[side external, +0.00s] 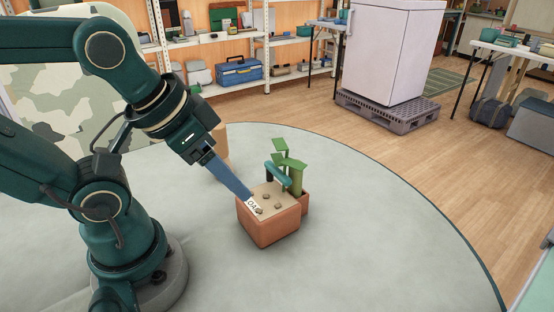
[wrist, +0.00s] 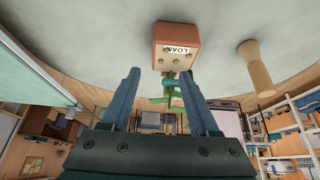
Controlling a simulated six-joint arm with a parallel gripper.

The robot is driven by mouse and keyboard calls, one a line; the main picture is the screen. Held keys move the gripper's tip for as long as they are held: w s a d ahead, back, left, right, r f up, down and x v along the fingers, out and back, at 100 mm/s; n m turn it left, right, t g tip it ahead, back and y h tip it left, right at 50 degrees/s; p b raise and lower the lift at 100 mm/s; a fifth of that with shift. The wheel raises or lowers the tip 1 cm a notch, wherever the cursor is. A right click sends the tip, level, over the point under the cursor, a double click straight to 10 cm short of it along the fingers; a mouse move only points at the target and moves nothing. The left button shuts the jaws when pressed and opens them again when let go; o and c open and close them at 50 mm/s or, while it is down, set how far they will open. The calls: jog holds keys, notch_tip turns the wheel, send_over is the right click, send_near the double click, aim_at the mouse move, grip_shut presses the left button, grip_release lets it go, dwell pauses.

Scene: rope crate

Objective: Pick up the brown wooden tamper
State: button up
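The tamper is a pale brown wooden piece with a narrow middle and wider ends (wrist: 256,70), standing at the right in the wrist view. In the side view only part of it (side external: 221,143) shows, behind my arm. My gripper (side external: 246,194) points down and right in the side view, its blue fingertips overlapping the near box's left edge. In the wrist view its two fingers (wrist: 160,72) are spread wide with nothing held between them. The tamper lies outside the fingers, to their right in that view.
A terracotta box (side external: 270,228) with a beige, pebbled top and a lettered label stands in front of the fingers. A green plant (side external: 295,178) in a pot and a teal bar (side external: 279,173) are just behind it. The grey round mat (side external: 370,240) is clear to the right.

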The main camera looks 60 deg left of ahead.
jog(key=shift+o, duration=0.6)
notch_tip(320, 180, up, 5)
jog(key=m+g, duration=0.2)
jog(key=g, duration=0.4)
send_over(222, 152)
jog(key=a, duration=0.2)
jog(key=shift+w+d, duration=0.15)
jog(key=shift+w, duration=0.1)
notch_tip(222, 152, down, 17)
jog(key=shift+r, duration=0.1)
